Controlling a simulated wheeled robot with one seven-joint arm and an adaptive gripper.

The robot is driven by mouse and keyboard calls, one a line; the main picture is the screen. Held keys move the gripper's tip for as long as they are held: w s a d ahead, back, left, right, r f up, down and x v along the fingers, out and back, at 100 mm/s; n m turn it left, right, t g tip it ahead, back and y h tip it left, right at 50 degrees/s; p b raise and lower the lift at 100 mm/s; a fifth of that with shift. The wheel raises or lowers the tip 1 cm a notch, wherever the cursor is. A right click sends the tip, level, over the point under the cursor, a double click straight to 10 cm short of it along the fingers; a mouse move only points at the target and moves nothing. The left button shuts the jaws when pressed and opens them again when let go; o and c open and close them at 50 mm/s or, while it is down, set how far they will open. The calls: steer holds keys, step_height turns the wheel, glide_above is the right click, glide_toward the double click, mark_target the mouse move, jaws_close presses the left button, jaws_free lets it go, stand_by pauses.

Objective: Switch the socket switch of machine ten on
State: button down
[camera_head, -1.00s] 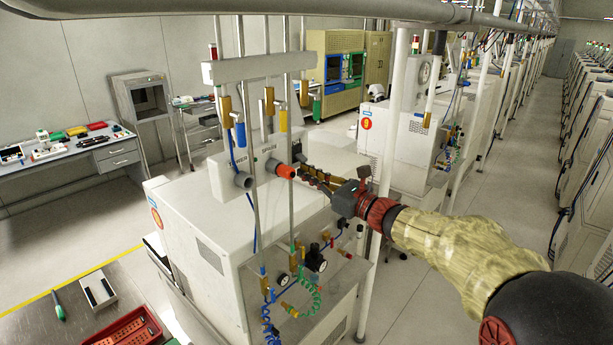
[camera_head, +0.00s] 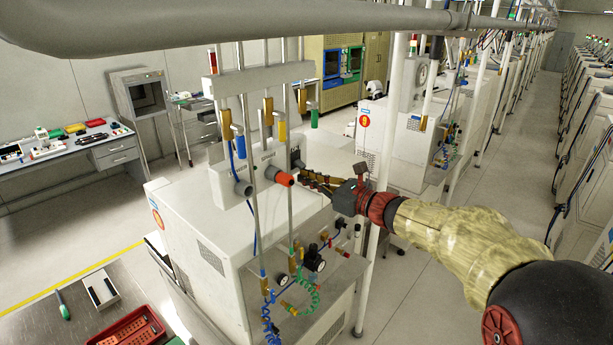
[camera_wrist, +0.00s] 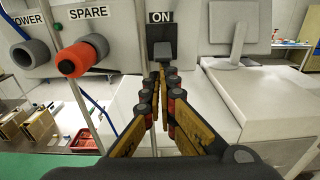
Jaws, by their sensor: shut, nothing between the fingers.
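The socket panel (camera_head: 216,183) stands on top of the white machine. In the wrist view a dark switch (camera_wrist: 162,51) sits directly below the "ON" label (camera_wrist: 160,17). It shows small and dark in the head view (camera_head: 295,156). My gripper (camera_head: 302,172) is shut and empty, reaching in from the right beside the panel. In the wrist view the gripper tips (camera_wrist: 163,69) point at the switch's lower end and overlap it; I cannot tell whether they touch. The switch's tilt is unclear.
An orange-red socket (camera_wrist: 76,60) marked "SPARE" and a grey socket (camera_wrist: 31,53) marked "POWER" lie left of the switch. Vertical pipes (camera_head: 253,170) stand in front of the panel. A thick pipe (camera_head: 250,22) crosses overhead. A white pole (camera_head: 395,90) stands behind my arm.

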steer(key=shift+d+r+g+h+p, duration=0.1)
steer(key=shift+r+g+h+p, duration=0.25)
steer(key=shift+p, duration=0.65)
steer(key=p, duration=0.2)
steer(key=r+g+h+p, duration=0.1)
steer(key=p, duration=0.1)
steer(key=shift+s+d+r+p, duration=0.15)
steer(key=shift+s+d+p, duration=0.05)
steer(key=shift+s+p, duration=0.15)
steer(key=shift+s+d+r+p, duration=0.15)
steer(key=shift+r+p, duration=0.15)
steer(key=shift+r, duration=0.2)
steer(key=b+v, duration=0.4)
steer(key=v, duration=0.5)
steer(key=shift+s+d, duration=0.15)
steer(key=shift+d, duration=0.05)
